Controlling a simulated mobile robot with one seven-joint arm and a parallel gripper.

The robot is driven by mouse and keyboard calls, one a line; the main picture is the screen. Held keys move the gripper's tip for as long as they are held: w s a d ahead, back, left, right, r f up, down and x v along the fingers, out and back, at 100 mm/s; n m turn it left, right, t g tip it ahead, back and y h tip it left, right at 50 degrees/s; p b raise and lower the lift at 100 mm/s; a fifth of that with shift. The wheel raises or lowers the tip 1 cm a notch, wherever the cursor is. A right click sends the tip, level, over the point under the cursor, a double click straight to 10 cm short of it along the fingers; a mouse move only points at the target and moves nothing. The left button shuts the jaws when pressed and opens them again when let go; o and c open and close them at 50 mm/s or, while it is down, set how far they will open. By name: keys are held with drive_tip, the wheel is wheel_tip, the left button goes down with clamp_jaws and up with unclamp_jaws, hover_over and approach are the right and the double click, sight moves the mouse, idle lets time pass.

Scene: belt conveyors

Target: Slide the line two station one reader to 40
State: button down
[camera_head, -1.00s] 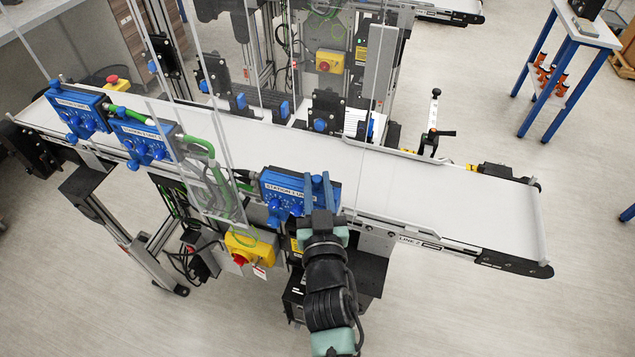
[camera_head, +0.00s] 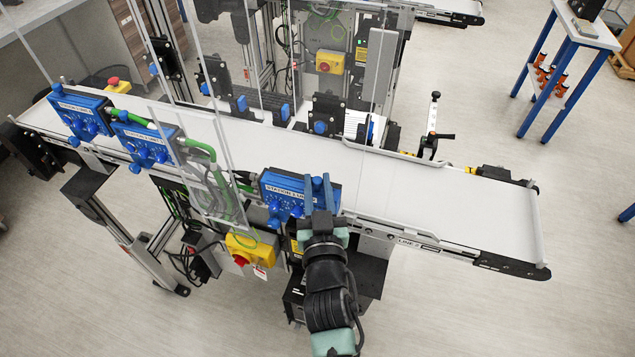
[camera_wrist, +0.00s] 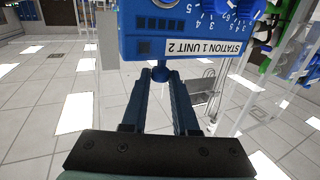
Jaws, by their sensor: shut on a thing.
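The line two station one reader is a blue box (camera_head: 291,181) on the near edge of the long white conveyor (camera_head: 440,195) in the head view. It has blue dials and a white label. In the wrist view the box (camera_wrist: 187,42) appears upside down, its label reading "STATION 1 UNIT 2", with numbered dials at the upper right. A small blue knob (camera_wrist: 160,73) sticks out from the box between my fingertips. My gripper (camera_head: 318,180) is in front of the box's right part, its blue fingers shut on the knob. The scale for 40 is not readable.
Two similar blue boxes (camera_head: 80,115) (camera_head: 146,145) stand farther left along the same conveyor edge. A yellow box with a red knob (camera_head: 246,249) hangs below the belt, left of my arm. Clear upright panels stand near the left boxes. The belt's right end is clear.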

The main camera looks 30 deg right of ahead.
wheel_tip(320, 180, up, 2)
drive_tip(key=shift+r, duration=0.15)
drive_tip(key=c, duration=0.7)
unclamp_jaws()
drive_tip(key=shift+f, duration=0.2)
drive_tip(key=shift+f, duration=0.1)
drive_tip(key=shift+s+a, duration=0.1)
drive_tip(key=shift+s, duration=0.2)
drive_tip(key=shift+b+v, duration=2.3)
drive_tip(key=shift+v, duration=3.85)
